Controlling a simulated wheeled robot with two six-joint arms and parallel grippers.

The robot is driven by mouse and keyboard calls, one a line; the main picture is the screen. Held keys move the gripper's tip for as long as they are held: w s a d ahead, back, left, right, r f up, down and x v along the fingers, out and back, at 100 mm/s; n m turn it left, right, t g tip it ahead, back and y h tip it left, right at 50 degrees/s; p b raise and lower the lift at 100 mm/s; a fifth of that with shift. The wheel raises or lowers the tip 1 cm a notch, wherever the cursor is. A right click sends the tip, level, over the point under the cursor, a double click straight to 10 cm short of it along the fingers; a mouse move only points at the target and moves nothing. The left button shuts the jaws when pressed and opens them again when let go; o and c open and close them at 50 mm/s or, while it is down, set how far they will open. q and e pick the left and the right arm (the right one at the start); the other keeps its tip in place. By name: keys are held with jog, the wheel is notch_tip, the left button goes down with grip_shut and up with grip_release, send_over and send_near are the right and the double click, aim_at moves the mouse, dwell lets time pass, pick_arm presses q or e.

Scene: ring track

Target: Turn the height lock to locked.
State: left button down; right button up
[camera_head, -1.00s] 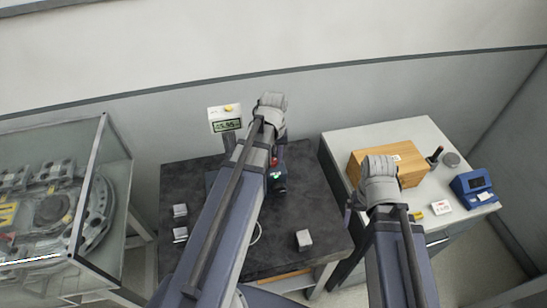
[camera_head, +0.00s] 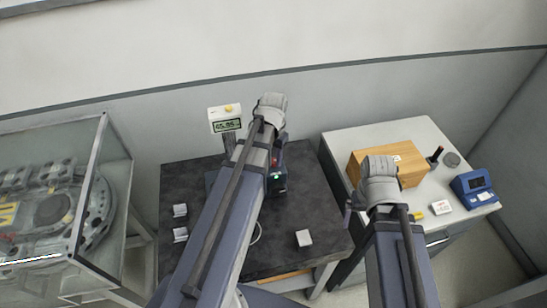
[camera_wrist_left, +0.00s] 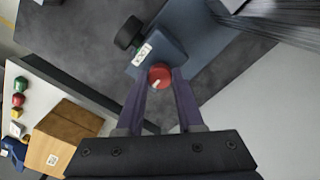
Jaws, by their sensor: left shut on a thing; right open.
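A red knob (camera_wrist_left: 160,76) sits on the end of a blue-grey block (camera_wrist_left: 165,48) in the left wrist view. It appears to be the height lock. My left gripper (camera_wrist_left: 159,82) is shut on it, one finger on each side. A white label with green marks (camera_wrist_left: 143,54) and a black round knob (camera_wrist_left: 128,33) are beside it. In the head view my left arm hides most of this device, and a green spot (camera_head: 276,178) shows on it. My right gripper (camera_head: 352,208) is open over the gap between the tables, partly hidden by its wrist.
The white side table (camera_head: 350,140) holds a wooden box (camera_head: 405,158) and a blue device (camera_head: 474,188). A glass case (camera_head: 118,165) stands at left.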

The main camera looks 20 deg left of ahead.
aim_at(273, 161)
dwell(0.4)
pick_arm(q)
jog(key=c, duration=0.5)
grip_release()
jog(key=shift+c, duration=0.2)
jog(key=shift+r, duration=0.15)
notch_tip(273, 161, up, 8)
jog(key=p, duration=0.8)
jog(key=shift+f, duration=0.2)
